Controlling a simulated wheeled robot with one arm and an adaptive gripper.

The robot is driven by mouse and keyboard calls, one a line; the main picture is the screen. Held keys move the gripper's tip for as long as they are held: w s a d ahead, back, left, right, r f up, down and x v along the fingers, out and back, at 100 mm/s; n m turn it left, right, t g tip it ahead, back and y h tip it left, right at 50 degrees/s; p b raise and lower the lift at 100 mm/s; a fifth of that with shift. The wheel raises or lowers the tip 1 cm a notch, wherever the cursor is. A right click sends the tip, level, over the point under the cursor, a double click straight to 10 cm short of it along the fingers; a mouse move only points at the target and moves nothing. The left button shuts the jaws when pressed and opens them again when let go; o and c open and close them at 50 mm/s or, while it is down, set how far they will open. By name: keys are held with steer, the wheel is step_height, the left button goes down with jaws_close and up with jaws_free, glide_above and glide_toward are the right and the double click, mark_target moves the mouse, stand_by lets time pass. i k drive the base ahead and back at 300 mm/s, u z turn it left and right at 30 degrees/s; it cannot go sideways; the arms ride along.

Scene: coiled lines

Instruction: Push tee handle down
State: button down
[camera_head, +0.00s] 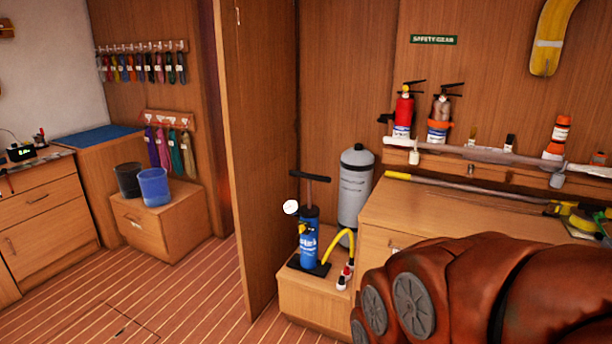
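A blue hand pump (309,240) stands upright on a low wooden box (312,294) beside the wooden partition. Its black tee handle (311,177) sits on a thin rod and is raised clearly above the blue barrel. A yellow hose (345,239) curves from the pump's base to the right, with a red and white fitting at its end. A white round spot (291,207) shows just left of the rod, below the handle; I cannot tell what it is. My gripper is not in view.
A grey cylinder (355,188) stands close behind the pump to the right. The tall partition (250,150) rises close on the left. Striped floor (190,300) is clear in front left.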

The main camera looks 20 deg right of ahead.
mark_target(308, 176)
steer(key=u, duration=0.1)
steer(key=i, duration=2.25)
steer(key=u, duration=0.35)
